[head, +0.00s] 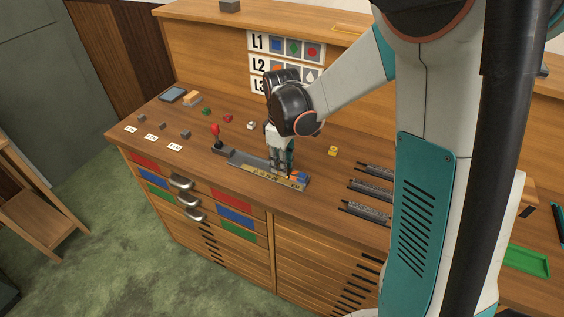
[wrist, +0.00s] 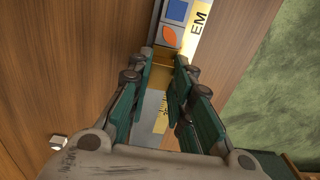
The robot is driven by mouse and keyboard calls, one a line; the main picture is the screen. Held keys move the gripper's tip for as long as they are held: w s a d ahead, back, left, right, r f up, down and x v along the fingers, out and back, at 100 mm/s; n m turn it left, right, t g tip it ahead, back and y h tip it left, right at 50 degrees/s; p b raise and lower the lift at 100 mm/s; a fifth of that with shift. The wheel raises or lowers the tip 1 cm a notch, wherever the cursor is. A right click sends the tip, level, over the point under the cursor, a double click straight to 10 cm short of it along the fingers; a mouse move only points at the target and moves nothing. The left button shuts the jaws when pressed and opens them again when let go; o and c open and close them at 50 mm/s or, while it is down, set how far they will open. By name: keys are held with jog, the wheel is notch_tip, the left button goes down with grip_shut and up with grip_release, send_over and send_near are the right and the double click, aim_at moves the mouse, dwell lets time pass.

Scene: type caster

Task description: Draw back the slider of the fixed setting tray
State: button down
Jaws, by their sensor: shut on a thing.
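The setting tray (head: 240,158) is a long, narrow grey channel with a yellow lettered strip along its front edge, lying near the front of the wooden bench. Type blocks with a blue square and an orange shape (wrist: 170,28) sit in its right end, just beyond my fingertips in the wrist view. My gripper (head: 281,172) points down into the tray beside these blocks. In the wrist view my gripper (wrist: 165,62) has its fingers a small gap apart, closed on the tray's slider.
A lever with a red knob (head: 215,130) stands at the tray's left end. Small loose blocks and white labels lie on the bench to the left and behind. A yellow block (head: 333,151) and dark racks (head: 365,210) are to the right. Drawers front the bench.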

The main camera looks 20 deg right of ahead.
jog(key=w+a, duration=0.4)
jog(key=shift+w+a, duration=0.3)
jog(key=shift+a, duration=0.05)
jog(key=c, duration=1.4)
grip_release()
jog(key=shift+c, duration=0.2)
jog(key=shift+r, duration=0.1)
notch_tip(320, 180, up, 12)
jog(key=shift+s, duration=0.1)
